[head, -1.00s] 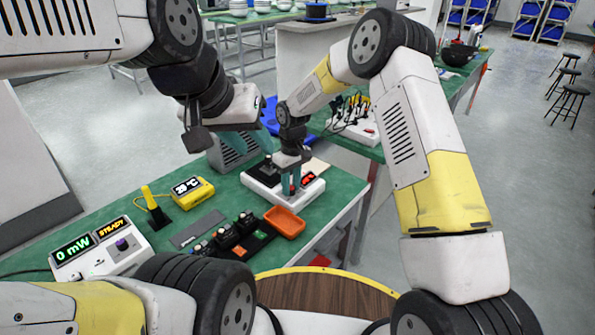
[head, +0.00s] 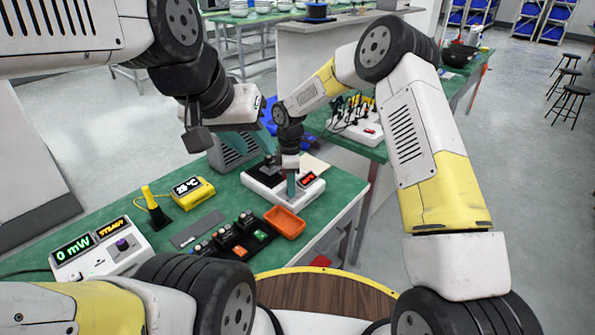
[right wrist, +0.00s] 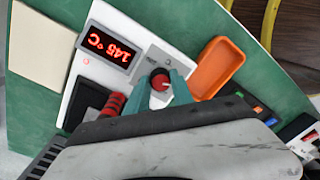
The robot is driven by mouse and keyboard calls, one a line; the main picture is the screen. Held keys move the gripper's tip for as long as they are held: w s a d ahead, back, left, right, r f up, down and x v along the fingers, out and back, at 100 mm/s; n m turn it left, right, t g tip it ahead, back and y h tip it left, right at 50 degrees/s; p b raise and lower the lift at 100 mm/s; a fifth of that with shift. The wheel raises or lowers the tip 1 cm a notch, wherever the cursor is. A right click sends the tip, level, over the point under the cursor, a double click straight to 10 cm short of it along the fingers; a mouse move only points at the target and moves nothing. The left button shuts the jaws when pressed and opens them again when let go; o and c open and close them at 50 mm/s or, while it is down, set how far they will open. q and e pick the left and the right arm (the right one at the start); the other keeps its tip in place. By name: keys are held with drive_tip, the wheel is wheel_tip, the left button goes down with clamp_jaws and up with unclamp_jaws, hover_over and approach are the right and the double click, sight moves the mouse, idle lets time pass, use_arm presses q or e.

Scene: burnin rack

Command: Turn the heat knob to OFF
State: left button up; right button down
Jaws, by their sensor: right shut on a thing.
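In the head view the right gripper (head: 291,186) points down at the unit (head: 262,190), hiding the knob. A red display (right wrist: 108,44) reads 145 °C. The lettering by the knob is too small to read. My left gripper (head: 268,118) is raised behind and left of the unit; its finger gap is unclear.
An orange tray (head: 285,222) stands close in front of the unit. A black rack with modules (head: 238,240), a yellow thermometer box (head: 188,191) and a meter reading 0 mW (head: 104,250) stand to the left on the green table. A red-handled part (right wrist: 112,104) is beside the knob.

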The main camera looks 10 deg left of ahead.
drive_tip(key=shift+r+n, duration=0.1)
drive_tip(key=shift+n, duration=0.9)
drive_tip(key=c, duration=1.1)
unclamp_jaws()
drive_tip(key=shift+w+a+r, duration=0.1)
drive_tip(key=shift+r, duration=1.85)
drive_tip(key=shift+w+a+r, duration=0.1)
drive_tip(key=shift+r, duration=1.8)
drive_tip(key=shift+d+r, duration=0.1)
drive_tip(key=shift+d, duration=0.05)
